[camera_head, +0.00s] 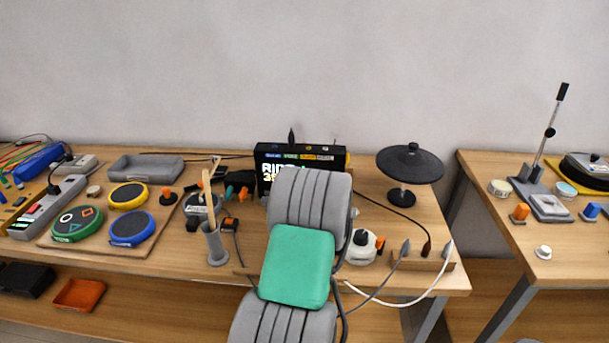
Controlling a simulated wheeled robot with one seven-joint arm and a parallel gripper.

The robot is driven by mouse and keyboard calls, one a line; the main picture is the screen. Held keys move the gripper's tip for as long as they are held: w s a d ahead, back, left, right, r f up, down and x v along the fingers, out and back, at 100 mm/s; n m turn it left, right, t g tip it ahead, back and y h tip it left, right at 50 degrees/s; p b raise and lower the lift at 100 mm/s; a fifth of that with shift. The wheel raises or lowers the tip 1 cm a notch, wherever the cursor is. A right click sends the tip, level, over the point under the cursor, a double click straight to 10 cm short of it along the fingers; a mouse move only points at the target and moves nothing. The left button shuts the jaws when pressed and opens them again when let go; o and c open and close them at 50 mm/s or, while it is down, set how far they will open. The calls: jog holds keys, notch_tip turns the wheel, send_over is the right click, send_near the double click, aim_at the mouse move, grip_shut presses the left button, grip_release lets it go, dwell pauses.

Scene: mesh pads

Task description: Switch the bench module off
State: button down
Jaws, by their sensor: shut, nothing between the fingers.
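The bench module (268,153) looks to be the black box at the back middle of the bench. Its screen (268,172) is lit with white and green characters, and a row of coloured labels runs along its top front edge. A short black stub stands up behind its top. My grey and green arm rises from the bottom middle and covers the lower right part of the box. My gripper does not show; the arm may hide it. I cannot make out a power switch on the box.
A white device with an orange part (363,246) and cables lie right of my arm. A black disc on a stand (410,162) is further right. A grey cup (215,246) with sticks and round coloured pads (131,228) are left. A second table (540,268) stands right, across a gap.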

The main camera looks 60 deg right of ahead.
jog(key=shift+d+f+b, duration=0.1)
jog(key=shift+d+b, duration=0.05)
jog(key=shift+b, duration=0.2)
jog(key=shift+w+d+f+b, duration=0.1)
jog(key=shift+b, duration=0.2)
jog(key=shift+w+d+r, duration=0.1)
jog(key=shift+d+r, duration=0.1)
jog(key=shift+w+d+b, duration=0.15)
jog(key=shift+d+b, duration=0.2)
jog(key=shift+b, duration=0.4)
dwell(0.4)
jog(key=shift+s+a+b, duration=0.35)
jog(key=shift+a+b, duration=0.05)
jog(key=shift+a, duration=0.4)
